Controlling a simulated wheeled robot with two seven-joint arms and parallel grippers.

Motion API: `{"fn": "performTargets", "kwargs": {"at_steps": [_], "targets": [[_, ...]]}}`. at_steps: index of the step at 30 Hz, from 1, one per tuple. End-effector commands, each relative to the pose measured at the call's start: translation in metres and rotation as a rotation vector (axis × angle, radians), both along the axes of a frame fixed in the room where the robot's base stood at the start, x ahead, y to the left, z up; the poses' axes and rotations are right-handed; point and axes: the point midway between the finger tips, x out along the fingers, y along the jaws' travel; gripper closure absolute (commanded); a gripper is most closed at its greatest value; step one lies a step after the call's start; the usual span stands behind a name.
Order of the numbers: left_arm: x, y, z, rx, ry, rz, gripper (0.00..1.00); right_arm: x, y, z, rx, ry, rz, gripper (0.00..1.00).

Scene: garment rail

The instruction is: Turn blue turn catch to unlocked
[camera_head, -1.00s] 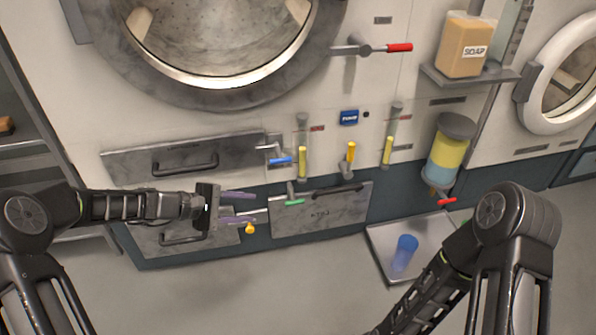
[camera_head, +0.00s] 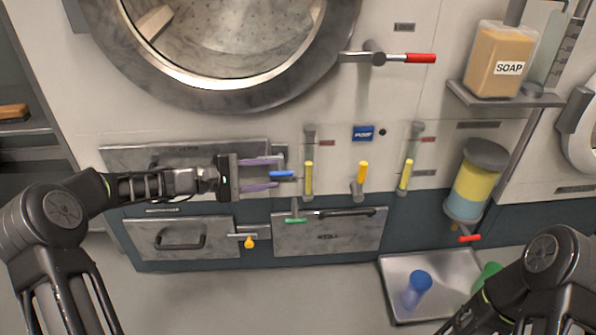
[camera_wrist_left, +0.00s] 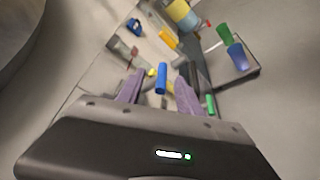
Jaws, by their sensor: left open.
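The blue turn catch (camera_head: 282,174) sits on the panel at the right end of the upper drawer, its blue handle lying roughly level. My left gripper (camera_head: 263,173) comes in from the left with its purple fingers open, one above and one below the catch's line. In the left wrist view the blue handle (camera_wrist_left: 161,78) shows between and beyond the two open fingers (camera_wrist_left: 160,92). I cannot tell whether the fingers touch it. My right arm shows at the lower right of the head view, but its gripper is out of view.
A green catch (camera_head: 296,220) and a yellow catch (camera_head: 249,242) sit just below. Yellow-handled levers (camera_head: 309,178) stand close to the right. A red-handled lever (camera_head: 420,58) is higher up. A tray (camera_head: 396,275) holding a blue cup (camera_head: 417,286) is at the lower right.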

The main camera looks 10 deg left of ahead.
Motion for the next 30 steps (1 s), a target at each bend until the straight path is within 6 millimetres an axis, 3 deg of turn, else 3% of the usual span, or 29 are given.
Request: {"fn": "performTargets", "kwargs": {"at_steps": [7, 20, 30], "targets": [[0.005, -0.009, -0.004, -0.001, 0.0, -0.003, 0.57, 0.0, 0.0, -0.005, 0.0, -0.001, 0.0, 0.64], [0.038, -0.059, -0.017, 0.0, -0.001, -0.002, 0.57, 0.004, 0.0, -0.025, -0.002, -0.01, -0.006, 0.64], [0.042, -0.064, -0.017, 0.001, 0.001, -0.001, 0.57, 0.005, 0.0, -0.025, -0.001, -0.01, -0.006, 0.64]]}}
